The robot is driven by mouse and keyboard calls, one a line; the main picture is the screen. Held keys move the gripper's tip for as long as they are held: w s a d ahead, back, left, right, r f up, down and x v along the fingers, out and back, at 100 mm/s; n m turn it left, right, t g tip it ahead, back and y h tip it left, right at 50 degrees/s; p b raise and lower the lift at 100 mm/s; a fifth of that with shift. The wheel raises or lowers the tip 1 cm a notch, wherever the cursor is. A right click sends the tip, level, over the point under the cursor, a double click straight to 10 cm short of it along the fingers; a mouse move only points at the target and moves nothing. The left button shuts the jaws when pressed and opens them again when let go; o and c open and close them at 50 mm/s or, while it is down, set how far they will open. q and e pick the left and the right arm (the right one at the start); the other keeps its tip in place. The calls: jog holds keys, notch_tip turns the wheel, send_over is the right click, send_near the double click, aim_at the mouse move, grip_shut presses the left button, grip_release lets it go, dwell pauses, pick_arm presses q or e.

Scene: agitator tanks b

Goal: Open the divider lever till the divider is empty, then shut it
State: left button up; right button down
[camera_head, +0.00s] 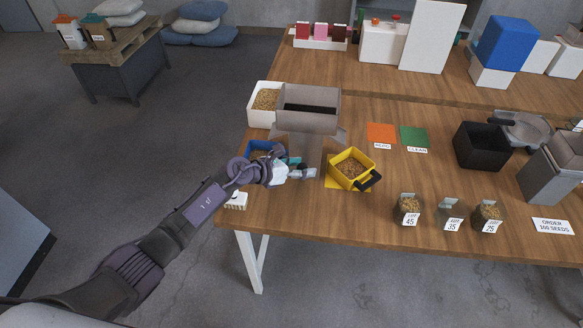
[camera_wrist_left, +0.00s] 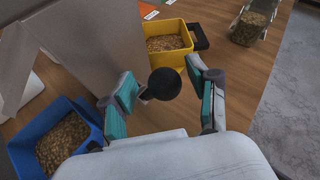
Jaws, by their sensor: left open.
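The divider (camera_head: 308,96) is a grey open-topped hopper on the table; its upper inside shows dark, with no seeds visible there. The divider's lever ends in a black ball knob (camera_wrist_left: 165,84) in the left wrist view. My left gripper (camera_head: 303,171) is open at the divider's front, its teal-padded fingers on either side of the knob; I cannot tell whether they touch it. A blue bin (camera_head: 252,148) with seeds stands left of the divider's foot, partly hidden by my gripper. A yellow bin (camera_head: 334,180) with seeds and a black handle stands right. My right gripper is out of view.
A white bin (camera_head: 254,113) of seeds stands beside the divider. Labelled cups, including the "45" cup (camera_head: 409,208), line the front edge. Orange (camera_head: 381,133) and green (camera_head: 414,138) mats lie behind. A black bin (camera_head: 482,148) stands right.

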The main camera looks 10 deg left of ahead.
pick_arm(q)
jog(key=v, duration=1.1)
jog(key=shift+s+a, duration=0.2)
jog(key=shift+s, duration=0.05)
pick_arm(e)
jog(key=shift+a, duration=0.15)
pick_arm(q)
jog(key=shift+c, duration=0.2)
